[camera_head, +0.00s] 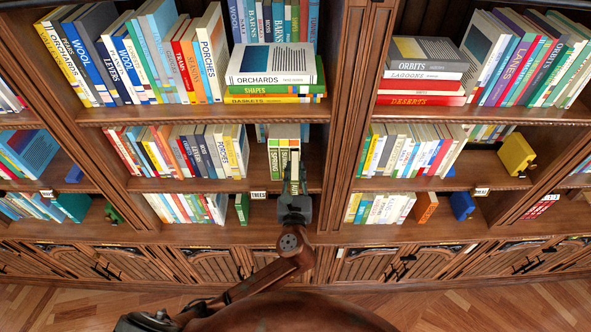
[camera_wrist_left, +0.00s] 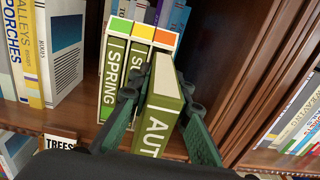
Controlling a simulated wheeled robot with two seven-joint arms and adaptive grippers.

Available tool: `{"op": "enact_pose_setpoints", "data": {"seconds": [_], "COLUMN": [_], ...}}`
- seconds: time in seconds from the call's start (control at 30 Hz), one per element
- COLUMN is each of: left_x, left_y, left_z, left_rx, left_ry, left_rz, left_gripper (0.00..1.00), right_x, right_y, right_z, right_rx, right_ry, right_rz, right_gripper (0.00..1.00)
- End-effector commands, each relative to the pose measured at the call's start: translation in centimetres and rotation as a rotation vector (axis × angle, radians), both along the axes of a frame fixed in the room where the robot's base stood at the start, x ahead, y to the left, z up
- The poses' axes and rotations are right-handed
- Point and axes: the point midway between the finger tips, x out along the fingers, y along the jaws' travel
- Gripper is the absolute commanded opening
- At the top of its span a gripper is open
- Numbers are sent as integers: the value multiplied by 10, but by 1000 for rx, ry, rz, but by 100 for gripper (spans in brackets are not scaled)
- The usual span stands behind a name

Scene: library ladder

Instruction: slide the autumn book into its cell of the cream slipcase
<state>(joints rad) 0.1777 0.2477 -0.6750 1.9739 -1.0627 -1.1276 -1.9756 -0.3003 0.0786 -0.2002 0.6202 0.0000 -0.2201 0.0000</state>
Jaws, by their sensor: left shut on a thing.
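The cream slipcase (camera_head: 284,130) stands on the middle shelf. In the left wrist view its top edge (camera_wrist_left: 142,33) has green, yellow and orange squares. The green Spring book (camera_wrist_left: 113,75) stands under the green square, and a second green book (camera_wrist_left: 138,65) lettered "SU" stands under the yellow one. My left gripper (camera_head: 293,165) is shut on the olive green autumn book (camera_wrist_left: 164,100), its fingers on both sides. The book is upright, slightly tilted in view, in front of the orange-marked cell (camera_wrist_left: 165,38). Whether its far edge is inside the cell is hidden. My right gripper is out of view.
A "TREES" label (camera_wrist_left: 60,143) is on the shelf edge, left of the slipcase. Leaning books (camera_head: 190,150) stand on the left. A wooden upright (camera_head: 345,120) bounds the bay on the right, with some free shelf between it and the slipcase.

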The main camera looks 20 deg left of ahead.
Motion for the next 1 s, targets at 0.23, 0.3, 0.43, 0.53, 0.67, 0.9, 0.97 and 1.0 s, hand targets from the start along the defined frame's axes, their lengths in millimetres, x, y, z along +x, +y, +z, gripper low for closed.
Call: {"op": "enact_pose_setpoints", "data": {"seconds": [0.23, 0.3, 0.43, 0.53, 0.67, 0.9, 0.97, 1.0], "left_x": [4, 6, 9, 11, 14, 19, 21, 22], "left_y": [1, 1, 2, 3, 4, 5, 6, 6], "left_z": [1, 1, 1, 1, 1, 1, 1, 1], "left_rx": [1, 1, 1, 1, 1, 1, 1, 1], "left_ry": [-2, -2, -2, -3, -3, -2, -2, -2], "left_rz": [0, 0, 0, -1, 0, 0, 0, 0], "left_gripper": [0, 0, 0, 0, 0, 0, 0, 0], "right_x": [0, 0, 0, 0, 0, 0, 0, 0], "right_y": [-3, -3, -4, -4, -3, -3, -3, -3], "right_z": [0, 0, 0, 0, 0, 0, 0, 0], "right_rx": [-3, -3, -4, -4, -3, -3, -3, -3], "right_ry": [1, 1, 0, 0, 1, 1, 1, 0], "right_rz": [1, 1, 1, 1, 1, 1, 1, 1], "right_gripper": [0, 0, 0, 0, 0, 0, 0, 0]}}
